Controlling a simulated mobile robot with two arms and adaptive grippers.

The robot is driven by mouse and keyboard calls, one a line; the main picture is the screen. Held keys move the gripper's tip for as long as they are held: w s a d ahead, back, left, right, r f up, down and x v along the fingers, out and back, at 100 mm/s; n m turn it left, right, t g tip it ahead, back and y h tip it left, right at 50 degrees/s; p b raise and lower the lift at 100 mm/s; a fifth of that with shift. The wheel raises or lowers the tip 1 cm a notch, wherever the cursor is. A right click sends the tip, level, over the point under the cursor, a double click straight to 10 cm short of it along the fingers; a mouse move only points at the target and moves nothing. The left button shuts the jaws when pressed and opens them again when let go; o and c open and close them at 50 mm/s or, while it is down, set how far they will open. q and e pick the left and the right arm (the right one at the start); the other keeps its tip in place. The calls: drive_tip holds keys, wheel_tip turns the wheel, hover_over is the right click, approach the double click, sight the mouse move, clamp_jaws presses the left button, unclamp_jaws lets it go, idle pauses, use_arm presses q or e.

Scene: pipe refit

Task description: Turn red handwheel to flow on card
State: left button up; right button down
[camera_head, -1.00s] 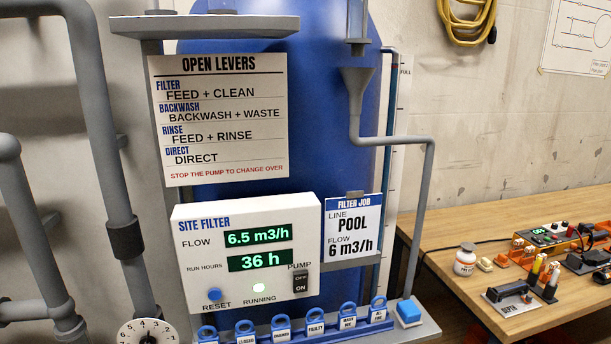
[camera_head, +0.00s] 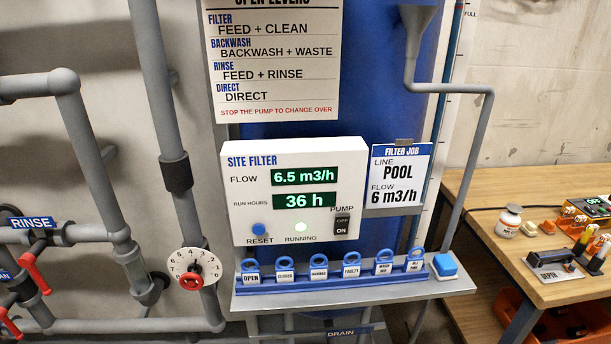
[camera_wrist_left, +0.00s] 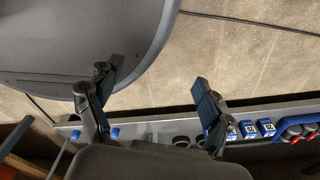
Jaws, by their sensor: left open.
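The red part's full shape is too small to tell. The filter job card (camera_head: 398,177) reads line POOL, flow 6 m3/h. The site filter panel (camera_head: 350,165) shows flow 6.5 m3/h and 36 h, with its running light lit. My left gripper (camera_wrist_left: 155,85) is open and empty in the left wrist view, and the dial cannot be made out there. Neither gripper shows in the head view.
Red levers (camera_head: 37,276) sit left of the dial, by the RINSE sign (camera_head: 33,222). A wooden bench (camera_head: 480,228) with small items stands right.

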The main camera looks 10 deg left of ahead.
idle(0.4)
use_arm(q)
drive_tip(key=m+t+y+b, duration=0.4)
drive_tip(key=t+b, duration=0.3)
drive_tip(key=t, duration=0.9)
approach(192, 283)
drive_tip(key=shift+t, duration=0.3)
drive_tip(key=x, duration=0.3)
drive_tip(key=p+x, duration=0.1)
drive_tip(key=x, duration=0.7)
drive_tip(key=shift+a+f+p, duration=0.1)
drive_tip(key=shift+f+p, duration=0.15)
drive_tip(key=shift+p, duration=0.05)
drive_tip(key=shift+s, duration=0.1)
drive_tip(key=shift+c, duration=0.2)
